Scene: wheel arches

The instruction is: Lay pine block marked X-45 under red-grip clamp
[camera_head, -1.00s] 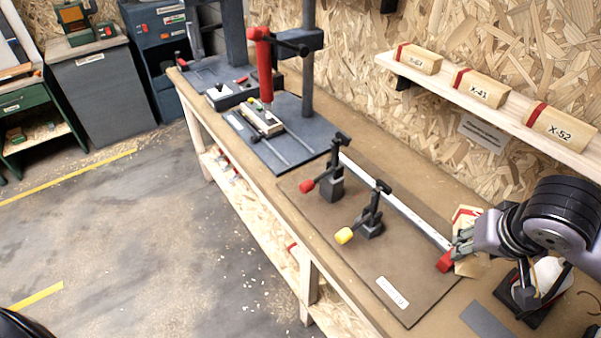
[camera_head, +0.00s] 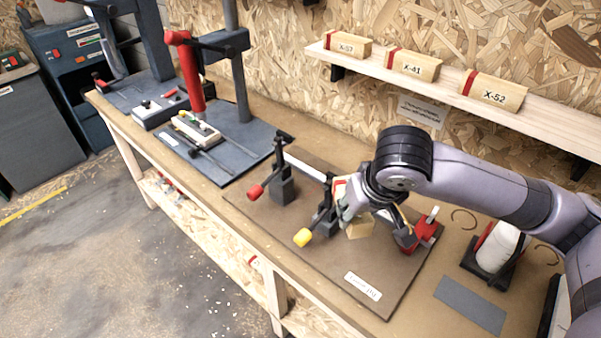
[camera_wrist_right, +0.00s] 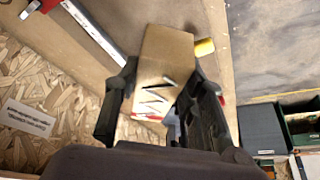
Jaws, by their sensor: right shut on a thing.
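My right gripper (camera_wrist_right: 160,100) is shut on a pale pine block (camera_wrist_right: 166,55) with a red band near one end. Dark marks show on its face, but I cannot read them. In the head view the block (camera_head: 359,230) is partly hidden by my gripper (camera_head: 350,205), just right of the yellow-grip clamp (camera_head: 325,218). I cannot tell whether it touches the board. The red-grip clamp (camera_head: 283,184) stands farther left on the brown board (camera_head: 330,268), its red grip towards the front edge. The yellow grip also shows in the right wrist view (camera_wrist_right: 204,47). My left gripper is out of view.
A pale rail (camera_head: 307,166) runs behind the clamps, with a red stop (camera_head: 425,230) at the right. A shelf (camera_head: 450,101) above holds marked blocks, including X-41 (camera_head: 408,64) and X-52 (camera_head: 494,90). A red-handled press (camera_head: 186,70) stands at the left.

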